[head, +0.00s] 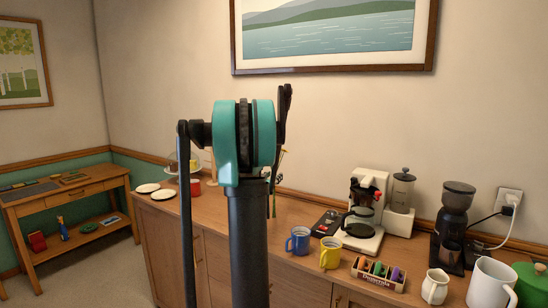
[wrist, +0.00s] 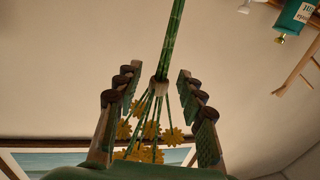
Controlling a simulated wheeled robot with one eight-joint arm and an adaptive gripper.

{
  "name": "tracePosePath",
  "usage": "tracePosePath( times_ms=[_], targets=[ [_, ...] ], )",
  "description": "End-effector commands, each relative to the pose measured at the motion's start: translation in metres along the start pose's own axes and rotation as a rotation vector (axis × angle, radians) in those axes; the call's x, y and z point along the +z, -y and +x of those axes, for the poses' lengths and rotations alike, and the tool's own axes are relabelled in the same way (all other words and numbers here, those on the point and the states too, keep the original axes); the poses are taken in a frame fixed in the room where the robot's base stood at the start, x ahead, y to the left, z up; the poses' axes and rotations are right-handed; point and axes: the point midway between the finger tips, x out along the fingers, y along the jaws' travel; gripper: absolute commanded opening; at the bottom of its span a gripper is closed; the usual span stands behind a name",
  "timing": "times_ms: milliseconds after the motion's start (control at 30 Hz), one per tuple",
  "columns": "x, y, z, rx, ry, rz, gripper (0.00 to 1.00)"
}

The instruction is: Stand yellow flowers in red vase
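The yellow flowers (wrist: 150,131) show in the wrist view, upside down in the picture, with their heads near my palm. Their green stems (wrist: 173,30) gather at a pale tie and run out past the fingertips. My gripper (wrist: 158,78) has a finger on each side of the stems, with a gap visible on both sides, so it looks open around them. In the head view my own arm hides most of the gripper; a thin green stem (head: 273,205) shows beside it above the counter. A small red vessel (head: 195,187) stands on the counter; whether it is the red vase I cannot tell.
The wooden counter (head: 305,268) holds a blue mug (head: 298,240), a yellow mug (head: 330,252), a coffee maker (head: 362,215), a capsule box (head: 379,273), a grinder (head: 452,225) and white vessels at right. White plates (head: 148,188) lie at its left end. A side table (head: 65,195) stands further left.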

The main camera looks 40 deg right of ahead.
Motion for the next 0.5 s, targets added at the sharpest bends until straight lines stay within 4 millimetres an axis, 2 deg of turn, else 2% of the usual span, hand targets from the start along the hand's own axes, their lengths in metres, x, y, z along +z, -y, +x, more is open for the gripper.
tracePosePath(
  times_ms=[300, 500],
  targets=[
    [-0.006, 0.0, 0.042, 0.001, 0.0, 0.0, 0.39],
    [-0.006, 0.0, 0.047, 0.001, 0.0, 0.0, 0.39]
  ],
)
